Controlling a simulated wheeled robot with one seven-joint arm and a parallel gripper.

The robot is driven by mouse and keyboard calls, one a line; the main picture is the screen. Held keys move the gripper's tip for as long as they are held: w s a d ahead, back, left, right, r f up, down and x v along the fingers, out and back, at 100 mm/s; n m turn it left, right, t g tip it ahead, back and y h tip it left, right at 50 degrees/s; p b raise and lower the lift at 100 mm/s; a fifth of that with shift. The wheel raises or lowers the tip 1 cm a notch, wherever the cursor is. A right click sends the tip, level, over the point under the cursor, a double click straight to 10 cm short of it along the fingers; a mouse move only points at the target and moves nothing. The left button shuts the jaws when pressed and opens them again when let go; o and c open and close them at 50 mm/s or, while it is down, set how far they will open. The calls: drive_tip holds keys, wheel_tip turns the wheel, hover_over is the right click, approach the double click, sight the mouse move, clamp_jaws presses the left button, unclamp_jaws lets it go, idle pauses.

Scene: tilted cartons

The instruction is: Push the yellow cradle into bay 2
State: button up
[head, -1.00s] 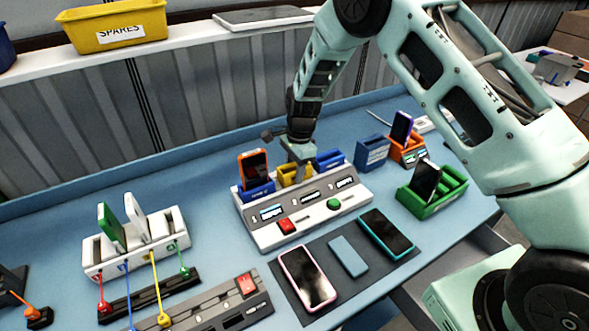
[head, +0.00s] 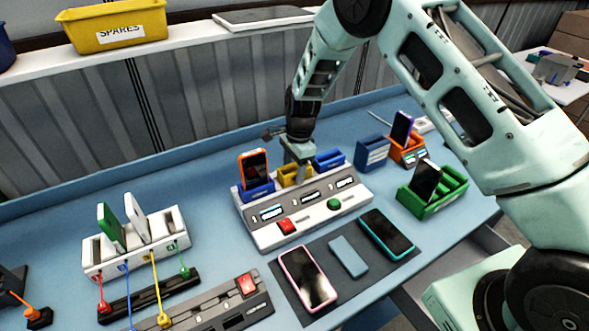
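The yellow cradle (head: 288,176) sits in the middle bay of the white dock (head: 262,238), between a blue cradle (head: 258,191) holding an orange phone (head: 254,165) on the left and an empty blue cradle (head: 329,160) on the right. My gripper (head: 301,160) points down at the yellow cradle's right side and hides part of it. I cannot tell whether it touches the cradle. Its fingers are too small and overlapped to show whether they are open.
A green rack (head: 436,197) with a dark phone, an orange cradle (head: 409,151) with a purple phone and a blue box (head: 372,152) stand to the right. Phones lie on a dark mat (head: 340,283) in front. A white cable rack (head: 134,250) stands left.

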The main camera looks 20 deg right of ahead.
drive_tip(key=shift+s+f, duration=0.4)
drive_tip(key=shift+s, duration=0.1)
drive_tip(key=shift+d, duration=0.1)
wheel_tip(320, 180, up, 18)
drive_tip(key=w+d+b, duration=0.1)
drive_tip(key=d+b, duration=0.1)
drive_tip(key=b, duration=0.2)
idle(0.3)
